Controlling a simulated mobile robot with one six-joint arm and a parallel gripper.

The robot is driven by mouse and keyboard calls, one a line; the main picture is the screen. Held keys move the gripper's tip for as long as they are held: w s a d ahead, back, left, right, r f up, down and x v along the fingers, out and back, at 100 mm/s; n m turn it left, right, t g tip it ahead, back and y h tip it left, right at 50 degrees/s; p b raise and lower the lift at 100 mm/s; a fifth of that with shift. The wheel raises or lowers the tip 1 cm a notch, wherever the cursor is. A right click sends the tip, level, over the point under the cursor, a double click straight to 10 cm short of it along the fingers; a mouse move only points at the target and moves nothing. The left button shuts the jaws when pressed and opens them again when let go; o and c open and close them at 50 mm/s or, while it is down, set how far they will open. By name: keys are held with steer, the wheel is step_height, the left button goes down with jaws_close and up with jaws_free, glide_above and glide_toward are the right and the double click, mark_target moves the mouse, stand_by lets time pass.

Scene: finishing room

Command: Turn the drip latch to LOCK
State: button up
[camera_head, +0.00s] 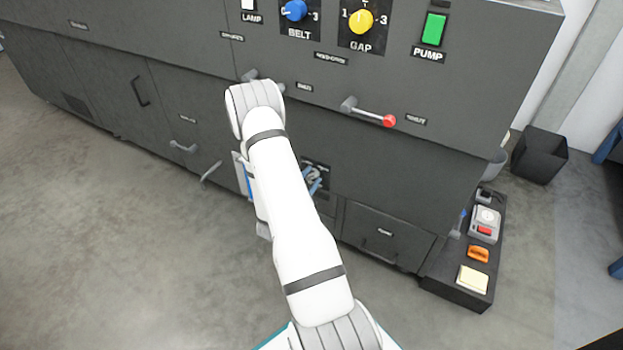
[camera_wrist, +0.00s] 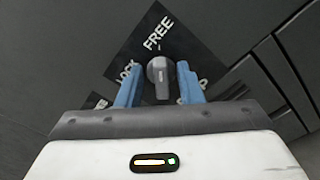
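The drip latch is a grey knob with a raised bar (camera_wrist: 159,76) on a black label plate (camera_wrist: 158,22). In the wrist view, FREE is written above the knob and LOCK to its left. A third word at lower right is partly hidden by a finger. The bar runs roughly up and down in this view; which end is its pointer I cannot tell. My gripper (camera_wrist: 158,80) is open, its two blue fingers on either side of the knob with a small gap on each side. In the head view my gripper (camera_head: 313,180) is at the plate, partly behind my arm.
The dark machine front carries a lever with a red knob (camera_head: 389,121), the BELT dial (camera_head: 294,10), the GAP dial (camera_head: 360,20) and a green PUMP switch (camera_head: 433,29). A drawer (camera_head: 388,233) sits right of the latch. A low dark tray (camera_head: 450,285) holds small items. Floor at left is clear.

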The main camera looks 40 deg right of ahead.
steer(key=c, duration=0.4)
steer(key=shift+d, duration=0.25)
steer(key=shift+c, duration=0.5)
steer(key=shift+a, duration=0.3)
steer(key=shift+n, duration=0.4)
steer(key=n+p, duration=0.1)
steer(key=n, duration=0.1)
steer(key=n+p, duration=0.1)
steer(key=shift+w+a+r+n, duration=0.1)
steer(key=shift+w+r+n, duration=0.05)
steer(key=shift+n, duration=0.25)
steer(key=n+p, duration=0.1)
steer(key=n, duration=0.2)
steer(key=shift+w+n+p, duration=0.1)
steer(key=shift+n+p, duration=0.2)
steer(key=shift+p, duration=0.05)
steer(key=shift+w+a+n+p, duration=0.15)
steer(key=shift+n+p, duration=0.7)
steer(key=shift+n, duration=1.55)
steer(key=shift+w+d+n+p, duration=0.1)
steer(key=shift+n+p, duration=0.75)
steer(key=shift+n, duration=1.55)
